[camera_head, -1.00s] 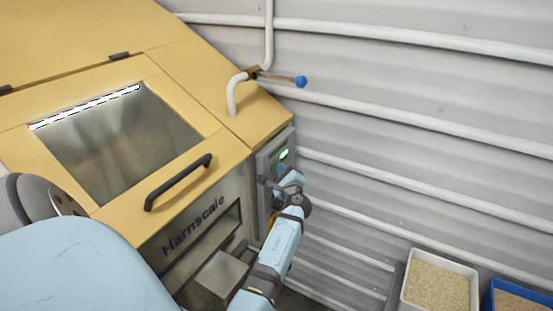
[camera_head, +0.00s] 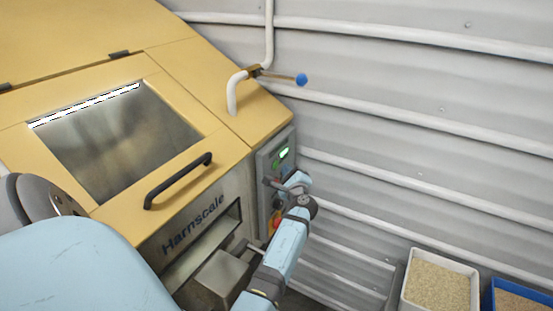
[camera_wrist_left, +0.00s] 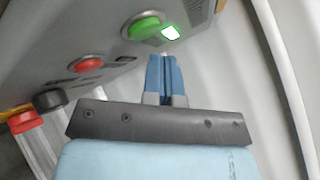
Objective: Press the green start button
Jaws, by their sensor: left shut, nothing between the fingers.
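The green start button (camera_wrist_left: 143,25) is a round raised cap on the grey control panel in the left wrist view, beside a small lit green lamp (camera_wrist_left: 170,33). In the head view the panel (camera_head: 265,165) is on the machine's right end, with the green light (camera_head: 283,152) near its top. My left gripper (camera_wrist_left: 164,58) is shut and empty, its blue fingertips just below and right of the button in the wrist view. I see no clear contact. In the head view my left gripper (camera_head: 270,182) is in front of the panel, below the green light.
A red button (camera_wrist_left: 87,63) is on the same panel, left of the green one. The yellow machine has a black handle (camera_head: 178,182) and a blue-tipped lever (camera_head: 300,80). A ribbed wall (camera_head: 420,150) stands close on the right. Bins of grain (camera_head: 437,285) are at lower right.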

